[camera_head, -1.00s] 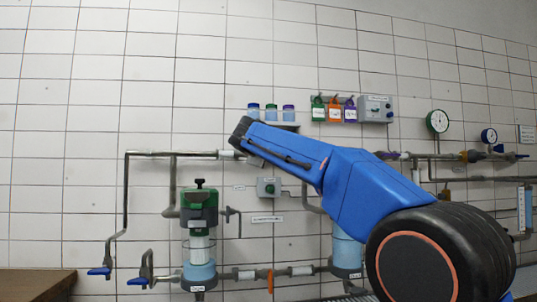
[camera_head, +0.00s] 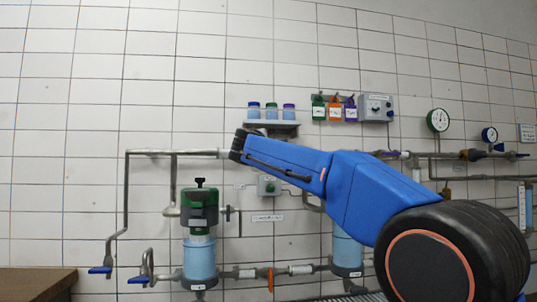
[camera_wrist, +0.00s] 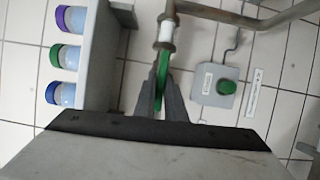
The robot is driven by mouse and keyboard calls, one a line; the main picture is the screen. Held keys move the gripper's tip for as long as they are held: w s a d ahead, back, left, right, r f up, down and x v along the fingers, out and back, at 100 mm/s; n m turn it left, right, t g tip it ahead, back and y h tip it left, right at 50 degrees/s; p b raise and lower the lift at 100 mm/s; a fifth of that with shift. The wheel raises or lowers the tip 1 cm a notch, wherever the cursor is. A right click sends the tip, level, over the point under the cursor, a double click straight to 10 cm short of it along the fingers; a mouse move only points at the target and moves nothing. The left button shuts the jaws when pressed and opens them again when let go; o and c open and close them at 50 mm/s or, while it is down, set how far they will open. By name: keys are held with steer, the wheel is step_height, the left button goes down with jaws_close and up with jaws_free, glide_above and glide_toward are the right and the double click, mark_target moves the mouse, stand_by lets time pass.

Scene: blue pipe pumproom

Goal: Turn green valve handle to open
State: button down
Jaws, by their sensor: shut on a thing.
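The green valve handle (camera_wrist: 162,80) shows in the wrist view as a narrow green bar lengthwise between my fingers, just below a pipe fitting with a white band. My gripper (camera_wrist: 161,92) is shut on the green handle, one grey finger on each side. In the head view my blue arm reaches up and left to the horizontal pipe (camera_head: 190,153). There the green handle and my fingertips are hidden behind the end of my arm.
A shelf (camera_head: 272,125) with several capped jars stands close beside my gripper; its side (camera_wrist: 100,60) shows in the wrist view. A grey box with a green button (camera_wrist: 217,86) is on the other side. A green-topped filter (camera_head: 199,212) stands below left.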

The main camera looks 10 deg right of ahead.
steer(key=shift+f, duration=0.1)
steer(key=c, duration=1.8)
jaws_free()
steer(key=shift+c, duration=0.2)
steer(key=v, duration=1.7)
steer(key=shift+s+a, duration=0.15)
